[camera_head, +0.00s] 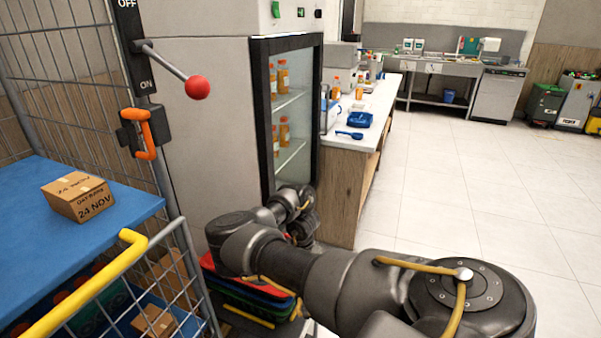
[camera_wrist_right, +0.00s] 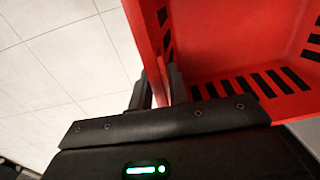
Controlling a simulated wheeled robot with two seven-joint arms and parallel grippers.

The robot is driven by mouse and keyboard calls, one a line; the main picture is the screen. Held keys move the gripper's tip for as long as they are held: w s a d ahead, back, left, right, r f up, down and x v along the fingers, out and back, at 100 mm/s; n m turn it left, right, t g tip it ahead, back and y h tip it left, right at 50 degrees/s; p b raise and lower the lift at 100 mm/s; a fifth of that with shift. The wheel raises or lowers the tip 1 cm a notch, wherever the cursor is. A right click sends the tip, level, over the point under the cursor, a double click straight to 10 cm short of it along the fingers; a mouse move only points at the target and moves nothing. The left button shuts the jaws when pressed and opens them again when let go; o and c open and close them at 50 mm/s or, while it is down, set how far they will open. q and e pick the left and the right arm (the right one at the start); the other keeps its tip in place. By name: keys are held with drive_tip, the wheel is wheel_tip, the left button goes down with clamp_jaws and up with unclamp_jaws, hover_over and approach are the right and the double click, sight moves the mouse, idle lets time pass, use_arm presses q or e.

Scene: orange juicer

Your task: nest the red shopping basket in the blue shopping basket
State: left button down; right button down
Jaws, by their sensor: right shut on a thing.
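A red basket (camera_wrist_right: 230,45) with dark slots fills the upper right of the right wrist view. My right gripper (camera_wrist_right: 160,92) is shut on its wall, with a finger on each side. In the head view my right arm reaches left towards the fridge, and its gripper cannot be made out. Below the arm's elbow is a stack with a red layer (camera_head: 270,285), green and blue layers (camera_head: 255,308) and a yellow edge, partly hidden. I cannot tell whether that red layer is the held basket, or which part is the blue basket. My left gripper is not in view.
A wire cart with a blue shelf (camera_head: 110,210) and a cardboard box (camera_head: 79,197) stands at the left. A glass-door fridge (camera_head: 290,110) and a counter (camera_head: 345,165) with a blue tray (camera_head: 359,119) stand beyond my arm. The tiled floor at right is clear.

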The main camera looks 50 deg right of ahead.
drive_tip(key=shift+f, duration=0.45)
idle(0.4)
drive_tip(key=c, duration=1.3)
unclamp_jaws()
drive_tip(key=shift+o, duration=0.2)
drive_tip(key=r, duration=0.5)
drive_tip(key=r+p, duration=0.1)
drive_tip(key=r, duration=0.5)
drive_tip(key=shift+s, duration=0.2)
drive_tip(key=shift+d+f, duration=0.1)
drive_tip(key=shift+d, duration=0.05)
